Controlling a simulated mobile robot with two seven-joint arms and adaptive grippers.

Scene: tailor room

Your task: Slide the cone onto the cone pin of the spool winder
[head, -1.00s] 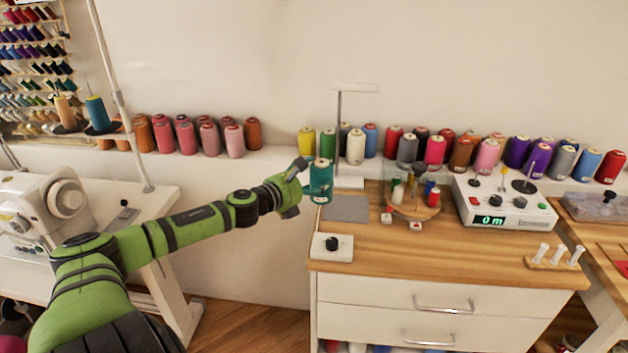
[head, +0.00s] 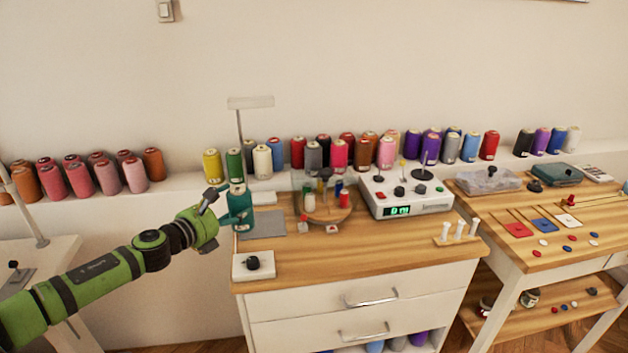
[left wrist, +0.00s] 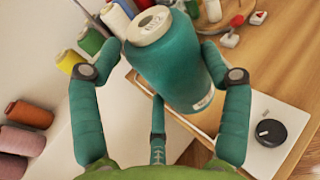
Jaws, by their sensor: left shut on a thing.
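A teal cone of thread (head: 240,211) stands roughly upright in my left gripper (head: 228,205), over the left end of the wooden-topped cabinet. In the left wrist view the teal fingers wrap around the cone (left wrist: 175,68), its pale top toward the camera. The spool winder (head: 408,199) is a white box with a green display, on the cabinet well to the right of the cone. Thin upright pins stand on its top, one on a black disc (head: 422,187); I cannot tell which is the cone pin. My right gripper is out of view.
A thread stand (head: 239,130) rises behind the cone. A grey mat (head: 266,224), a box with a black knob (head: 254,265) and a round wooden carousel (head: 328,213) lie on the cabinet. Coloured cones line the wall ledge. A small rack of white pegs (head: 458,233) stands at front right.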

